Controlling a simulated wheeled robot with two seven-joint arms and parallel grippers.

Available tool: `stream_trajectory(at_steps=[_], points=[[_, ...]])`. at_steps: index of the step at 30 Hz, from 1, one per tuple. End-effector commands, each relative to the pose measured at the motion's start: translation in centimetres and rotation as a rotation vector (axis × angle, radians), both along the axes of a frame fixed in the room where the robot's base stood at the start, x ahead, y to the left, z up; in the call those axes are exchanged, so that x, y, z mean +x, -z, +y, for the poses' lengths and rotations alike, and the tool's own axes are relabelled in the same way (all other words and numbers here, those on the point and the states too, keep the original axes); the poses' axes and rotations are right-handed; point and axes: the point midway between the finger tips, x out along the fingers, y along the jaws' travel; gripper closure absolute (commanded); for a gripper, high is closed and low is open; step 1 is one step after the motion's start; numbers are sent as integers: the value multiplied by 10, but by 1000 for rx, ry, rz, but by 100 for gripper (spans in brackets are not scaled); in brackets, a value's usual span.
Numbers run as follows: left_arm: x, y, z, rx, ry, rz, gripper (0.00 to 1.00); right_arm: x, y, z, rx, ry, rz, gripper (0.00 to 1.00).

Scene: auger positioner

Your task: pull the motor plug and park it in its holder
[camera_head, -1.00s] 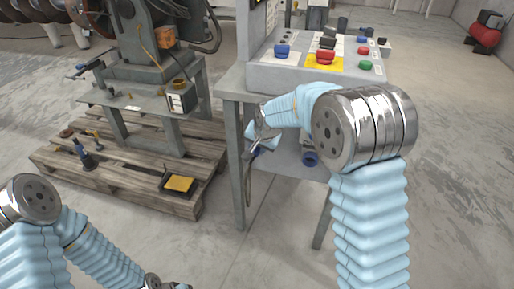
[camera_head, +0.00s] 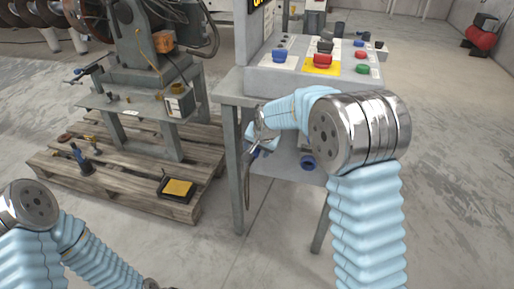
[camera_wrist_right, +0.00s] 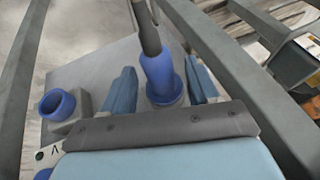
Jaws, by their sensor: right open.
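The motor plug (camera_wrist_right: 158,72) is blue with a dark cable out of its end. In the right wrist view it sits at a round blue socket (camera_wrist_right: 165,97) on a grey panel. My right gripper (camera_wrist_right: 161,82) is open, with one blue finger on each side of the plug; gaps show between fingers and plug. In the head view my right gripper (camera_head: 257,142) is at the left side of the control stand, partly hidden by its wrist. An empty blue ring, seemingly the holder (camera_wrist_right: 57,104), is left of the plug; a blue ring also shows in the head view (camera_head: 308,163). My left gripper is out of view.
The control stand's legs (camera_head: 234,185) frame the panel, and its top carries a button console (camera_head: 290,72). A wooden pallet (camera_head: 130,185) with a machine is to the left. The dark cable (camera_head: 248,180) hangs beside a leg. Concrete floor in front is clear.

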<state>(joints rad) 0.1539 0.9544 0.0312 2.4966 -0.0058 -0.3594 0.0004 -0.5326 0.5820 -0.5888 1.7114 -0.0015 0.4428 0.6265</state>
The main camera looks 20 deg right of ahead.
Motion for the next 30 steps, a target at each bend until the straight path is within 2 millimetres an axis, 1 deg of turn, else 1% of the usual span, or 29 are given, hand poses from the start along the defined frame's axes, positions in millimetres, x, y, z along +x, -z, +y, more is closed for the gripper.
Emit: stream_trajectory(at_steps=[2,5,15,19,24,30], points=[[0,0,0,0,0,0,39,-2,-4,0,1,0,-1,40],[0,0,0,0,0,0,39,-7,-16,0,2,-1,-4,40],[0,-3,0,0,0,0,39,-45,-87,-3,3,-2,-5,40],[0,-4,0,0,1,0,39,-57,-107,-5,3,-2,-4,40],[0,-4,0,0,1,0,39,-64,-120,-6,0,-1,-2,40],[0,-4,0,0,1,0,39,-65,-121,-7,0,0,-1,40]])
